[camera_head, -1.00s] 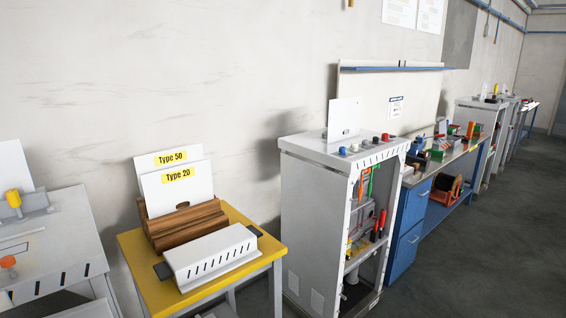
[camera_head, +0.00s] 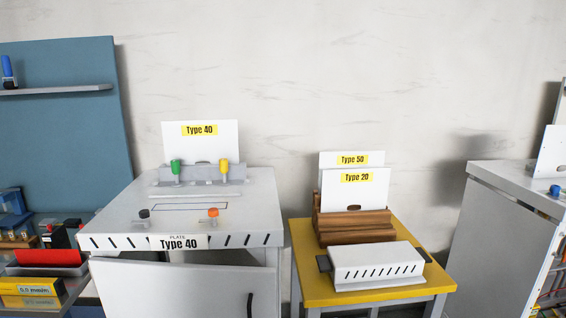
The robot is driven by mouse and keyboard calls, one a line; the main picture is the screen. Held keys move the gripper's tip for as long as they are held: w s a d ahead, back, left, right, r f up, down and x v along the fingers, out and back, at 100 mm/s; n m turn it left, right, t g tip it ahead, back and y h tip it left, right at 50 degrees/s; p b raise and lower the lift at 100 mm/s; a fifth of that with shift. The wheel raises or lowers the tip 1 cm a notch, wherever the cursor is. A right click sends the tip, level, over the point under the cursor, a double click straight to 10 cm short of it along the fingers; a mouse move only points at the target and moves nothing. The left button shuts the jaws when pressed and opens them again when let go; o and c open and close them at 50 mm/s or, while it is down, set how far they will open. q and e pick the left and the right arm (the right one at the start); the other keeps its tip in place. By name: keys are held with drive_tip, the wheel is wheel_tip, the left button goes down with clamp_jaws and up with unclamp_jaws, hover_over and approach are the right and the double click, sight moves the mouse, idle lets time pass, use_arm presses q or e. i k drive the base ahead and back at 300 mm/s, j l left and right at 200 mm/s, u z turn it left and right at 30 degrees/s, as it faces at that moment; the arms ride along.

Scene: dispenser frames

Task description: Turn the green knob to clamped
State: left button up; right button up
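A green knob (camera_head: 175,167) stands upright at the left end of a grey clamp bar (camera_head: 200,174) on a white cabinet (camera_head: 130,208). A yellow knob (camera_head: 224,167) stands at the bar's right end. A white plate labelled "Type 40" (camera_head: 201,146) stands upright behind the bar. I cannot read any "clamped" marking near the green knob. Neither of my grippers is in view.
On the cabinet top in front are an orange knob (camera_head: 213,212) and a black knob (camera_head: 144,213). A yellow table (camera_head: 300,270) to the right holds a wooden rack (camera_head: 350,228) with plates and a slotted white box (camera_head: 375,266). Another cabinet (camera_head: 505,220) stands far right.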

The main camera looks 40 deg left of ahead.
sight(175, 165)
drive_tip(key=u, duration=1.8)
